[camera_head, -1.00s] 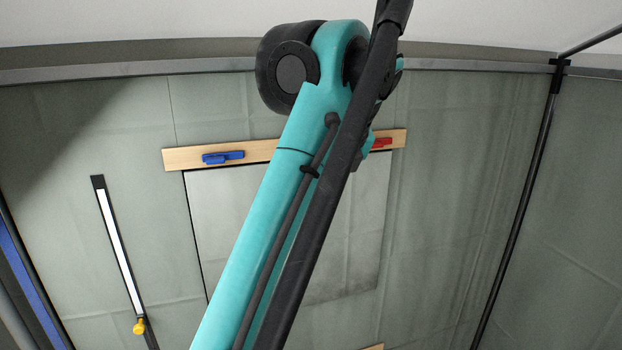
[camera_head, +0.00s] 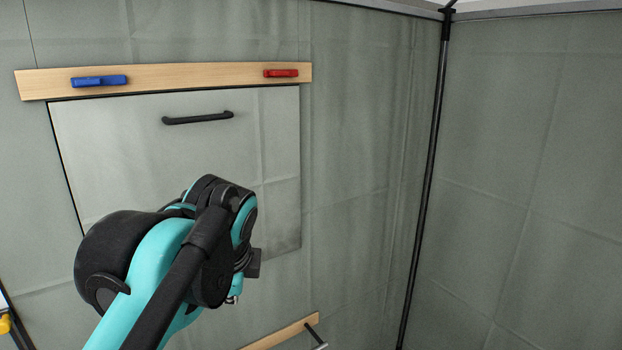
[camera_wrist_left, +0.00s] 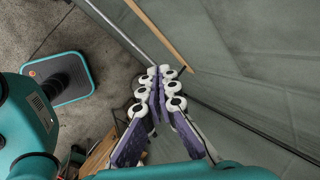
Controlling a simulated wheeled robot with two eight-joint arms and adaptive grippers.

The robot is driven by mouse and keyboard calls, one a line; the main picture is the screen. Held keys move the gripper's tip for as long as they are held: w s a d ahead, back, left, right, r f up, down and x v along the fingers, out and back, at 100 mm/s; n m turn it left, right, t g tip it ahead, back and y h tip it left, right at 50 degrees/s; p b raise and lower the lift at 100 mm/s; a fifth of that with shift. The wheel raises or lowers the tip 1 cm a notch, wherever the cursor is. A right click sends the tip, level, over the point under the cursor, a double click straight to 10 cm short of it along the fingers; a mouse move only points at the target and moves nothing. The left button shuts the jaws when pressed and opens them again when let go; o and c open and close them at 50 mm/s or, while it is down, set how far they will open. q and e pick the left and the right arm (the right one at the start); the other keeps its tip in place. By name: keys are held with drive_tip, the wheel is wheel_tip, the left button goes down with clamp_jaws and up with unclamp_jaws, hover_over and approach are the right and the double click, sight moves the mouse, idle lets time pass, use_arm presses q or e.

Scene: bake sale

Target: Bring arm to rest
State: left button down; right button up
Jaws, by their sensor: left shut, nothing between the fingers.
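My left arm comes in from the lower left of the head view, its teal and black links bent in front of the wall. In the head view the fingers of its gripper cannot be made out behind the wrist links. In the left wrist view my left gripper (camera_wrist_left: 160,72) shows its white and purple fingers closed together at the tips, with nothing between them. The fingers appear clear of the wall. My right gripper is in neither view.
A wooden rail (camera_head: 200,75) with a blue clip (camera_head: 99,81) and a red clip (camera_head: 281,73) runs above a pale panel (camera_head: 110,150) with a black handle (camera_head: 198,118). A black pole (camera_head: 428,170) stands at right. A lower wooden rail (camera_head: 282,334) shows below.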

use_arm(q)
drive_tip(key=s+a+f+n+b, duration=0.1)
drive_tip(key=s+f+n+b, duration=0.2)
drive_tip(key=f, duration=1.4)
drive_tip(key=s+a+f+n+t+h+b, duration=0.1)
drive_tip(key=s+f+n+b, duration=0.3)
drive_tip(key=f+n+b, duration=0.4)
drive_tip(key=s+a+f+n+h+b, duration=0.1)
drive_tip(key=s+f+n+b, duration=0.2)
drive_tip(key=f, duration=2.3)
drive_tip(key=n+b, duration=0.3)
drive_tip(key=b, duration=0.5)
drive_tip(key=shift+s+a+f+t, duration=0.15)
drive_tip(key=shift+a+t, duration=0.2)
drive_tip(key=shift+t, duration=0.05)
